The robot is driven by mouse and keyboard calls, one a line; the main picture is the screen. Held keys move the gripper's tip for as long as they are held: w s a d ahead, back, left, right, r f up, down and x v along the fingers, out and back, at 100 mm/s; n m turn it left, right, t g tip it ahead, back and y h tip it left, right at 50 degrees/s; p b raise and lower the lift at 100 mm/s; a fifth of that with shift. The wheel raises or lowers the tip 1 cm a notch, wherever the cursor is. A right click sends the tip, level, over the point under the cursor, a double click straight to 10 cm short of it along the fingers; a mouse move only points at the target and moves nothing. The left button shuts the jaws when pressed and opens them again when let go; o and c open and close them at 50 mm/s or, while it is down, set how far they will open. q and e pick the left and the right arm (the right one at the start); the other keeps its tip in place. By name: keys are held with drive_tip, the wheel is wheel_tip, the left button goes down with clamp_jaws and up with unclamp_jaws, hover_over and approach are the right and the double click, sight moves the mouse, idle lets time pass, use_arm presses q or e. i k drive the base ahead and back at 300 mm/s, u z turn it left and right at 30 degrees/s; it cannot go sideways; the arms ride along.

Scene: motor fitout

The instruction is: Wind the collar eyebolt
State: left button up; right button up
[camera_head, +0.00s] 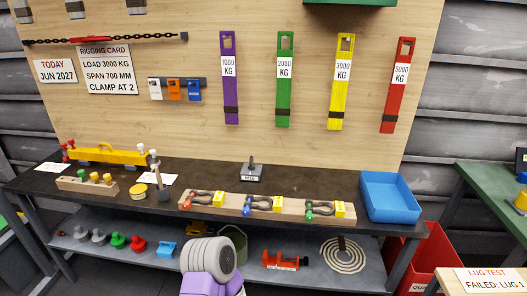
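I cannot pick out the collar eyebolt with certainty. A small dark grey block (251,172) with a short upright stub and a white label stands at the middle of the dark bench (215,178). Neither of my grippers can be made out in the head view.
A wooden rack (274,208) with three shackles lies along the bench front. A blue tray (390,197) is at right, a yellow beam (105,154) at left. Coloured slings (284,85) hang behind. A grey ribbed and purple form hides part of the shelf; I cannot tell whether it is mine.

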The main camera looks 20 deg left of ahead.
sight(251, 167)
drive_tip(key=i, duration=1.2)
drive_tip(key=u, duration=1.9)
